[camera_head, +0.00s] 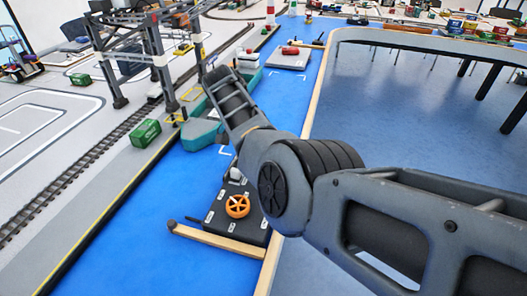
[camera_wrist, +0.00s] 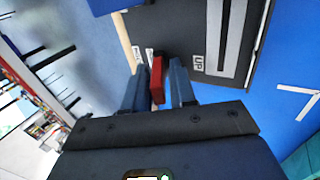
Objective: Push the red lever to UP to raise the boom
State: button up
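The red lever (camera_wrist: 157,80) stands up between the two blue-grey fingers of my gripper (camera_wrist: 160,88) in the wrist view. The fingers are close on either side of it; whether both press on it cannot be told. A dark panel (camera_wrist: 228,40) lies beyond, with a white label reading UP (camera_wrist: 197,64) to the right of the lever. A second label (camera_wrist: 136,53) to the left is not readable. In the head view my arm hides the lever and gripper. Part of a dark control panel (camera_head: 214,216) with an orange handwheel (camera_head: 237,206) shows beside my arm.
A grey gantry crane (camera_head: 154,53) stands at the upper left beside a railway track (camera_head: 75,176). A teal boat-like hull (camera_head: 204,133) lies on the blue strip (camera_head: 185,185). A wooden rail (camera_head: 215,240) edges the panel's near side. Open blue-grey floor (camera_head: 390,110) lies right.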

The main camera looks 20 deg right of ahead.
jog(key=shift+o, duration=0.9)
jog(key=b+v, duration=0.1)
jog(key=v, duration=0.6)
jog(key=shift+w+a+r, duration=0.15)
jog(key=shift+r, duration=0.2)
dwell(1.0)
dwell(0.4)
